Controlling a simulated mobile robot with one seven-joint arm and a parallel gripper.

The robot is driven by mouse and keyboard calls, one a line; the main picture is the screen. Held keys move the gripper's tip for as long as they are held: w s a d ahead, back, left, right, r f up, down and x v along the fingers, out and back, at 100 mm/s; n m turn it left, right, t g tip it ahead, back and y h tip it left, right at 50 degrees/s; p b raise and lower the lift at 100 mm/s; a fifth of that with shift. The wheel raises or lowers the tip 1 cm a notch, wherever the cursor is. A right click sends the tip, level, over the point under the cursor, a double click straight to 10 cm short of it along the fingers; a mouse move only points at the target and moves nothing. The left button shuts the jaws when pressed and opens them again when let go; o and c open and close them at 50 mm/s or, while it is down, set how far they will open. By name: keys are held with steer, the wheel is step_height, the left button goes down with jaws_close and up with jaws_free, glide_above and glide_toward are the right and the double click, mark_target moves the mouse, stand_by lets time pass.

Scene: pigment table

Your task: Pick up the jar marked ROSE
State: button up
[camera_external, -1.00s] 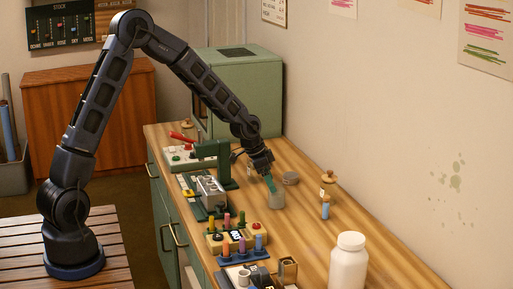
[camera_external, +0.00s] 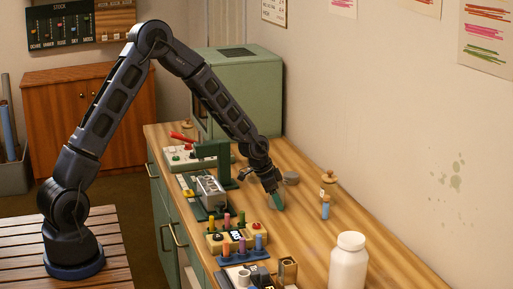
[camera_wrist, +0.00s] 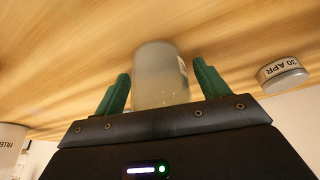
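A cloudy, greyish jar (camera_wrist: 158,75) stands between my gripper's two green fingers in the wrist view. A bit of label shows at its right edge, too edge-on to read, so I cannot tell whether it says ROSE. My gripper (camera_wrist: 161,70) is open around the jar, with a narrow gap on each side. In the external view my gripper (camera_external: 277,199) is low over the table, right of the green press, and its finger hides most of the jar.
A flat round tin marked 30 APR (camera_wrist: 282,74) lies to the right in the wrist view. A white bottle (camera_external: 348,264), a corked jar (camera_external: 329,183) and a blue vial (camera_external: 325,208) stand nearby. The green press (camera_external: 222,160) and pigment racks (camera_external: 238,238) line the left.

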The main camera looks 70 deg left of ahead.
steer(key=c, duration=0.9)
steer(key=shift+r, duration=0.1)
